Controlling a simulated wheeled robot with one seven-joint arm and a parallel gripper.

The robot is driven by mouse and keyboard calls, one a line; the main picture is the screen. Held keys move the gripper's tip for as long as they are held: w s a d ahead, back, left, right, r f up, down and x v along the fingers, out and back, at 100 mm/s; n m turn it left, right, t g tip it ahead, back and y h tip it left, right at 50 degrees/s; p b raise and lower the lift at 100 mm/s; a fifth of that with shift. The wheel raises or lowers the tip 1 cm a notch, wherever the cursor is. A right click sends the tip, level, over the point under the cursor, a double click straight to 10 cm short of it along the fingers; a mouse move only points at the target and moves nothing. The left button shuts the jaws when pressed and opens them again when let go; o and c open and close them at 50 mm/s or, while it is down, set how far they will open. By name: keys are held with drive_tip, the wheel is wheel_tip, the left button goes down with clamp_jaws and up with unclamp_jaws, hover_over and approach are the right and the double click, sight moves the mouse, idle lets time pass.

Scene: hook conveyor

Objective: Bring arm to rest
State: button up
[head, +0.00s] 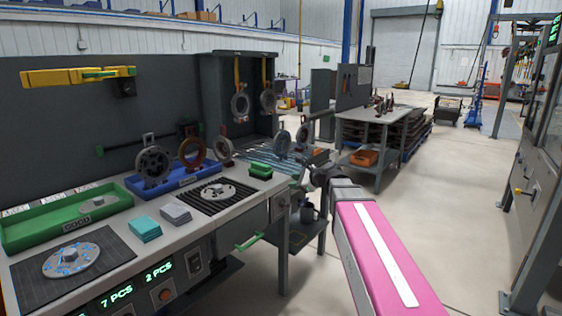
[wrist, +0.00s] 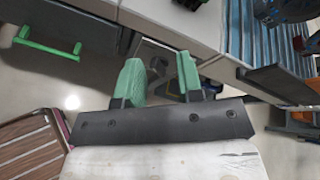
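My arm (head: 385,255), with a pink link and a white stripe, reaches up from the lower right of the head view, in front of the workbench's right end. My gripper (wrist: 161,74) shows in the wrist view with two green fingers apart and nothing between them. The floor and part of a grey frame show beyond the gap. In the head view the gripper's fingers cannot be made out clearly at the arm's far end.
The workbench (head: 113,222) at left holds a green tray (head: 25,236), a blue tray (head: 140,192) and several round metal parts. Discs hang from hooks by the conveyor (head: 255,150). A grey table (head: 372,115) stands behind. Open floor (head: 455,200) lies to the right.

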drive_tip(key=s+d+f+n+g+h, duration=0.2)
drive_tip(key=s+f+n, duration=0.4)
drive_tip(key=f, duration=0.3)
drive_tip(key=s+d+f+n+g+h, duration=0.3)
drive_tip(key=s+d+f+n+h, duration=0.1)
drive_tip(key=s+f, duration=0.4)
drive_tip(key=s+d+f+n+g+h, duration=0.2)
drive_tip(key=s+d+f+n+h, duration=0.2)
drive_tip(key=f, duration=0.6)
drive_tip(key=s+d+n, duration=0.2)
drive_tip(key=s+n, duration=0.1)
drive_tip(key=shift+s+d+f+n+g, duration=0.15)
drive_tip(key=shift+d+f+n+g, duration=0.15)
drive_tip(key=shift+f, duration=0.05)
